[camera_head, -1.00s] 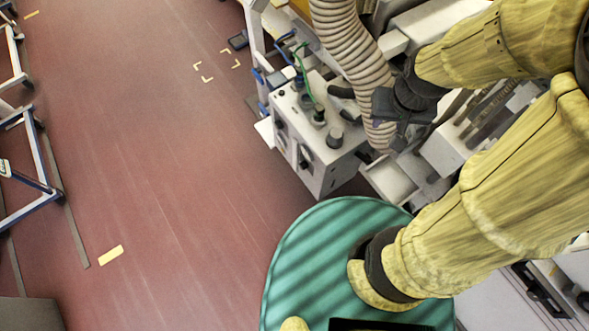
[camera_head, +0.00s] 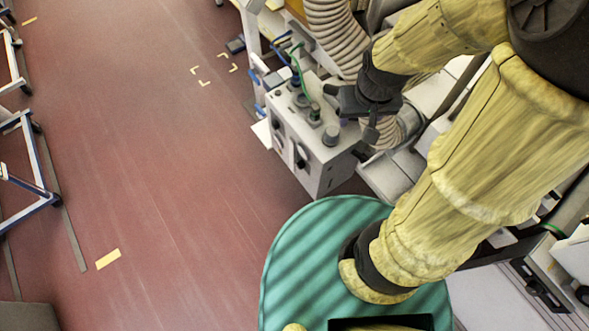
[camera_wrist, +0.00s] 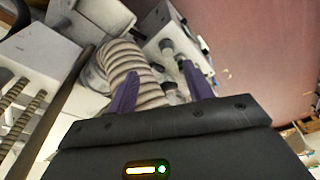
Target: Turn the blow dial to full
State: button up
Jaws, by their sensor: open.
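A pale grey control box (camera_head: 325,176) stands left of my arm in the head view. A round grey knob (camera_head: 331,136) sits on its top, and a black dial (camera_head: 301,156) is on its front face. No label is readable, so I cannot tell which is the blow dial. My gripper (camera_head: 349,112) is beside the box's top right side, apart from the knob as far as I can see. In the wrist view its two purple fingers (camera_wrist: 160,70) are spread and empty. The box (camera_wrist: 166,36) and its top knobs lie beyond them.
A ribbed hose (camera_head: 334,38) hangs behind the box and crosses close beyond the fingers in the wrist view (camera_wrist: 130,65). Blue and green cables (camera_head: 300,75) rise from the box top. The red floor (camera_head: 150,170) to the left is open, with cart frames at far left.

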jog(key=w+a+f+n+g+h+b, duration=0.15)
jog(key=a+f+n+b, duration=0.25)
jog(key=f+b, duration=0.5)
jog(key=w+a+f+n+g+h+b, duration=0.1)
jog(key=a+f+n+g+h+b, duration=0.25)
jog(key=f, duration=0.85)
jog(key=n+t+h+b, duration=1.15)
jog(key=n+b, duration=0.55)
jog(key=b, duration=1)
send_near(298, 167)
jog(key=s+a+t+y, duration=0.1)
jog(key=s+a+y, duration=0.1)
jog(key=s+a, duration=0.45)
jog(key=shift+w+a+h, duration=0.15)
jog(key=shift+w+h, duration=0.1)
jog(key=shift+w, duration=0.2)
jog(key=b+x, duration=0.2)
jog(key=x, duration=1.5)
jog(key=shift+w+r, duration=0.1)
jog(key=shift+w, duration=0.15)
